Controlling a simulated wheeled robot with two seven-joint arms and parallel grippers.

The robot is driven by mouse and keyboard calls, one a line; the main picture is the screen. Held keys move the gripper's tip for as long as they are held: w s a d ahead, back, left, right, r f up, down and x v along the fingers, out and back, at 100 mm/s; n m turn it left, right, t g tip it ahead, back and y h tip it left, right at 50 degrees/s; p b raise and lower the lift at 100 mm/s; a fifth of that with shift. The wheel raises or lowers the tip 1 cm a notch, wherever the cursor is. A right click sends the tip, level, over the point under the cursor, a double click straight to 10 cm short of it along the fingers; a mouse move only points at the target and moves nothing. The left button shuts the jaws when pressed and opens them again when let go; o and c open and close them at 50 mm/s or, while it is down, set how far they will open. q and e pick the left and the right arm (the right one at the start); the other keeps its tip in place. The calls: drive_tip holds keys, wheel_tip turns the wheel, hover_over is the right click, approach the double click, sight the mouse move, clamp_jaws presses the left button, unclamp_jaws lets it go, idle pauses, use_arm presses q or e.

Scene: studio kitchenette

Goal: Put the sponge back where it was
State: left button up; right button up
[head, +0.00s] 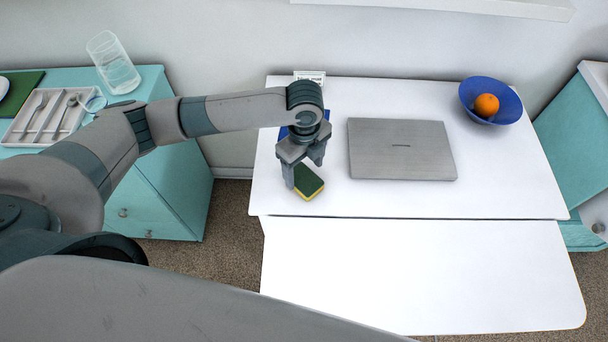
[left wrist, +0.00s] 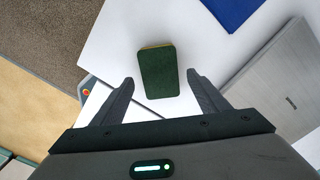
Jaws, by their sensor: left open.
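The sponge (head: 308,183), dark green on top with a yellow underside, lies on the white table (head: 400,206) near its left edge. In the left wrist view the sponge (left wrist: 158,72) shows its green face just beyond and between my fingertips. My left gripper (head: 304,176) is open and empty, above and close to the sponge; it also shows in the left wrist view (left wrist: 160,85). I cannot tell whether a finger touches the sponge. My right gripper is not in view.
A closed grey laptop (head: 400,149) lies right of the sponge. A blue flat item (head: 290,133) is partly hidden behind my gripper. A blue bowl (head: 504,104) with an orange (head: 485,105) stands at the back right. The lower front white surface (head: 420,275) is clear.

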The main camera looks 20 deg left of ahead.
sight(304, 178)
use_arm(q)
wheel_tip(304, 178, up, 8)
drive_tip(key=b, duration=0.1)
idle(0.8)
